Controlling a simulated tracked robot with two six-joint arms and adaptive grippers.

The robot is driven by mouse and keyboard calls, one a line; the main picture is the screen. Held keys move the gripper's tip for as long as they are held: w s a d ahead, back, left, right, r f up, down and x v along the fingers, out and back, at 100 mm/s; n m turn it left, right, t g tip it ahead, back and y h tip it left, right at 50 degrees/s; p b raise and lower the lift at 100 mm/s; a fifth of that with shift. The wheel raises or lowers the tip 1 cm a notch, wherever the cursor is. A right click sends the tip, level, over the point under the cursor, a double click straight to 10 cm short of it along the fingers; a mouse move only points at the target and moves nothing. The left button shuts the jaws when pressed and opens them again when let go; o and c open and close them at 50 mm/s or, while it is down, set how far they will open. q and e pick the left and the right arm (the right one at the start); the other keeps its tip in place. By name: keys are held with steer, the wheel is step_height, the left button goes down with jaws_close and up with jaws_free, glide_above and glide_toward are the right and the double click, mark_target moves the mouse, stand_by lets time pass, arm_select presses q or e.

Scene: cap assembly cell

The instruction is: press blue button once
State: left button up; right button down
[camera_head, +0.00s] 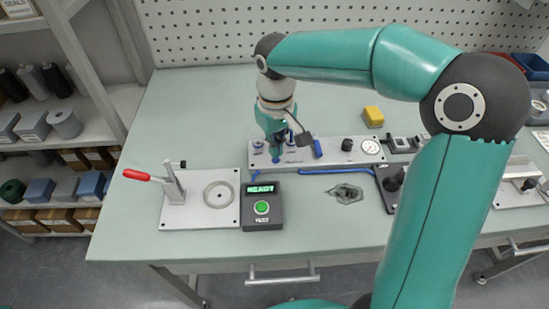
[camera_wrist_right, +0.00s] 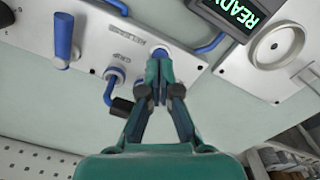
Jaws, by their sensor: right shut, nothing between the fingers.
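The blue button (camera_wrist_right: 159,53) shows in the right wrist view as a small round blue top on the light grey panel (camera_wrist_right: 95,20). My right gripper (camera_wrist_right: 160,75) is shut and empty, its tips pointing at the button and partly covering it. I cannot tell whether they touch it. In the head view my right gripper (camera_head: 277,153) points down over the left part of the panel (camera_head: 340,158), and the button is mostly hidden at its tips. My left gripper is not in view.
A black box (camera_head: 262,219) with a lit READY display and a green button stands in front of the panel. A plate with a red-handled clamp (camera_head: 172,216) is to its left. A blue lever (camera_wrist_right: 64,35) and valves rise beside the gripper. A yellow block (camera_head: 373,116) lies behind.

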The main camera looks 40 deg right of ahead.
steer(key=shift+f, duration=0.15)
steer(key=shift+f+b, duration=0.9)
steer(key=shift+f, duration=0.15)
steer(key=shift+r+p, duration=3.25)
steer(key=shift+r, duration=0.45)
